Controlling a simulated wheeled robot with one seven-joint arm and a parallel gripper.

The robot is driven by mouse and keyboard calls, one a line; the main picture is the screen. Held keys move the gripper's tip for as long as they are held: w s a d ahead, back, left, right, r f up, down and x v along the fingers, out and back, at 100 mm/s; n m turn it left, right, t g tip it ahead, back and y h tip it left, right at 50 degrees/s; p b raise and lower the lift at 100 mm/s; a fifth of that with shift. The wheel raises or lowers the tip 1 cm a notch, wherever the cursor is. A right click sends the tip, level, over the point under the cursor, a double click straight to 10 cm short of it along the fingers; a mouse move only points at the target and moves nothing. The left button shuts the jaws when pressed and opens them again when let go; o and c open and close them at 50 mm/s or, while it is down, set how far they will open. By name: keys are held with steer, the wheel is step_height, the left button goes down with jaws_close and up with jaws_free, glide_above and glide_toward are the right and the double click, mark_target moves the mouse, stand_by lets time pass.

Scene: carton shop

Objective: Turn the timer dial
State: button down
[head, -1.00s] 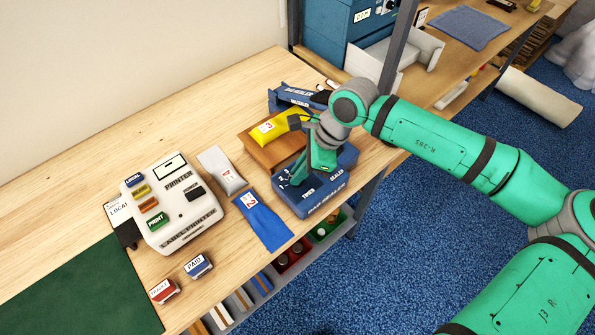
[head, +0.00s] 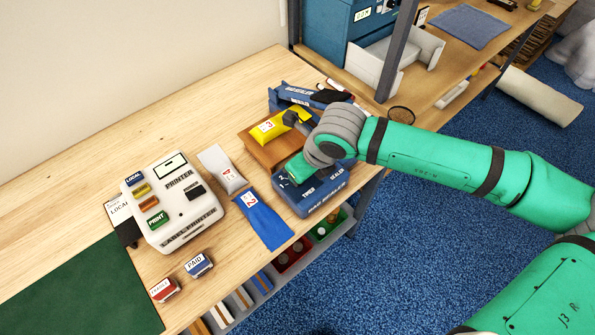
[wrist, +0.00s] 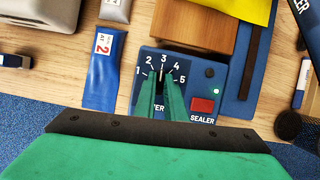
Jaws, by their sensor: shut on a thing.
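The blue bag sealer (head: 318,196) stands at the table's right front edge. In the wrist view its timer dial (wrist: 160,82) has a scale from 1 to 5, with 3 at the top. My gripper (wrist: 161,88) is shut on the dial, one green finger on each side. The dial's pointer is mostly hidden between the fingers; it seems to point up near 3. In the head view my gripper (head: 291,174) is over the left part of the sealer, and my wrist hides the dial.
A red sealer button (wrist: 202,105) and a green light (wrist: 208,73) sit right of the dial. A wooden block (head: 272,150) with a yellow bag (head: 268,130) stands behind. A blue bag (head: 262,218) and the label printer (head: 172,205) are to the left.

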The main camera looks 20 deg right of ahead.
steer(key=shift+m, duration=0.4)
steer(key=c, duration=1.9)
jaws_free()
steer(key=shift+o, duration=0.4)
steer(key=v, duration=1)
steer(key=shift+s+a+r, duration=0.2)
steer(key=shift+r, duration=0.1)
